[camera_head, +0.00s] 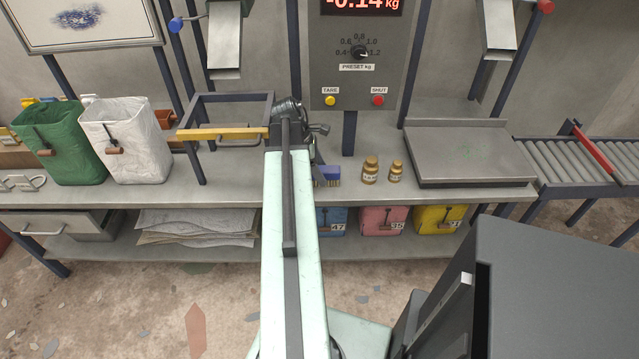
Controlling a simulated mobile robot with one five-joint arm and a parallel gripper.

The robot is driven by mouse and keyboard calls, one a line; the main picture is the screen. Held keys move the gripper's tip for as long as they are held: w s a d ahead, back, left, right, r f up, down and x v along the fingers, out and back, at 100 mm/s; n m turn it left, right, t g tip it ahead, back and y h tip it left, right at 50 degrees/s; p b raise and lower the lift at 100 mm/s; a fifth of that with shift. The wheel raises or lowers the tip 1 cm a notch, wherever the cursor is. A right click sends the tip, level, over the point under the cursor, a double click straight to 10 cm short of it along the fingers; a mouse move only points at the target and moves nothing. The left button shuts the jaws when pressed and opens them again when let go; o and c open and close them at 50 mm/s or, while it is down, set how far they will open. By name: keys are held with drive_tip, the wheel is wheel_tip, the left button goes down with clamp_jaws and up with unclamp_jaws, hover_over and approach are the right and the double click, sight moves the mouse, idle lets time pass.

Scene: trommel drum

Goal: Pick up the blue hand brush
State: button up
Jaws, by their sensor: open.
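The blue hand brush (329,173) lies on the grey bench, just right of my arm's far end. Its blue body and pale bristles show, and its left part is hidden behind my arm. My gripper (314,152) is at the arm's far end, above and close to the brush, mostly hidden by my own arm links. It is open, with nothing seen in it. I cannot tell whether it touches the brush.
Two brown jars (370,170) stand right of the brush. A metal scale plate (470,155) is farther right. A frame with a yellow bar (222,134) and a white bag (125,140) stand left. A control panel (358,60) rises behind.

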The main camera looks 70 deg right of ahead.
drive_tip(key=shift+f, duration=0.2)
idle(0.5)
drive_tip(key=c, duration=1.3)
wheel_tip(320, 180, up, 11)
drive_tip(key=p, duration=1)
drive_tip(key=shift+f+p, duration=0.1)
drive_tip(key=shift+p, duration=0.2)
drive_tip(key=shift+f, duration=0.1)
